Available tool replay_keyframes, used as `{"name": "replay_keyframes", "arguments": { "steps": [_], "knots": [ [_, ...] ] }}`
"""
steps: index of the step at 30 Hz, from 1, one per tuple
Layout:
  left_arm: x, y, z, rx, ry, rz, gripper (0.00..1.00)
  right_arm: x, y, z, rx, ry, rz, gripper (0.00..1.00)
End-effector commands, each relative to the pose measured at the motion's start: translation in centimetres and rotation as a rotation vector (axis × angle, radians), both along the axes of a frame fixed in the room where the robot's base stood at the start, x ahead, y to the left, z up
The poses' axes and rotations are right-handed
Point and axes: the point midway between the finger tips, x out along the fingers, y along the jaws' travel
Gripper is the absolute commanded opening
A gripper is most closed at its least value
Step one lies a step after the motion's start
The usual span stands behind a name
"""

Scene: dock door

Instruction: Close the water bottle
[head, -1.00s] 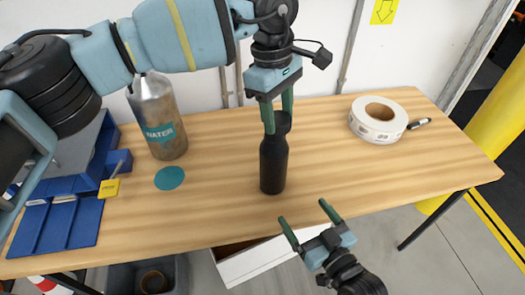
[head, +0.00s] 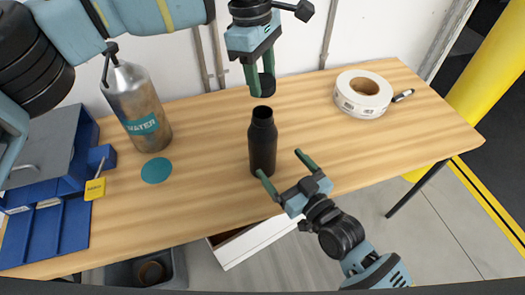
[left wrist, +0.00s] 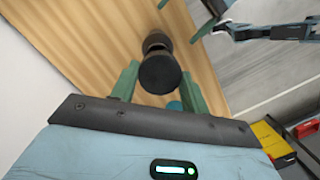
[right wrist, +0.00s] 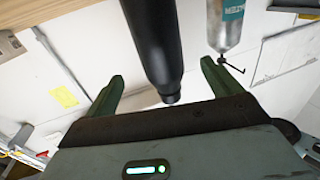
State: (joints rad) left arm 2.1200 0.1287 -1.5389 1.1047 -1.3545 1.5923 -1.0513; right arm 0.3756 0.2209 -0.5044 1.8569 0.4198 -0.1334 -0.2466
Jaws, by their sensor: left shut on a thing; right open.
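A black bottle (head: 262,145) stands upright on the table with its mouth open. My left gripper (head: 262,88) is shut on a black cap (head: 267,87), held above the bottle and apart from it. The cap (left wrist: 160,74) shows between the fingers in the left wrist view, partly hiding the bottle. My right gripper (head: 284,166) is open, low by the bottle's front right. In the right wrist view the bottle (right wrist: 157,40) appears between its fingers; I cannot tell whether they touch it. A metal bottle labelled WATER (head: 138,100) stands at the left, a dark fitting on top.
A teal disc (head: 156,170) lies between the bottles. A label roll (head: 363,93) and a marker (head: 403,95) lie at the right. Blue trays (head: 45,235) with a yellow tag (head: 95,188) are at the left. The table (head: 335,145) is clear between bottle and roll.

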Motion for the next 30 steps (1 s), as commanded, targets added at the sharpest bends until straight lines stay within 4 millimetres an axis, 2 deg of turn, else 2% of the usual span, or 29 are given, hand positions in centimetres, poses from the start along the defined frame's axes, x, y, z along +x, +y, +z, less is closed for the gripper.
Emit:
{"name": "replay_keyframes", "arguments": {
  "steps": [16, 22, 30],
  "knots": [
    [0.0, 0.0, 0.0, 0.000, 0.000, -0.001, 0.24, 7.3, 4.8, 0.1, 0.001, -0.002, 0.001, 0.90],
    [0.0, 0.0, 0.0, 0.000, 0.000, -0.001, 0.24, 8.6, 5.7, 0.1, 0.000, -0.001, 0.001, 0.90],
    [0.0, 0.0, 0.0, 0.000, 0.000, -0.001, 0.24, 8.9, 5.9, 0.0, 0.000, 0.000, 0.001, 0.90]
  ]
}}
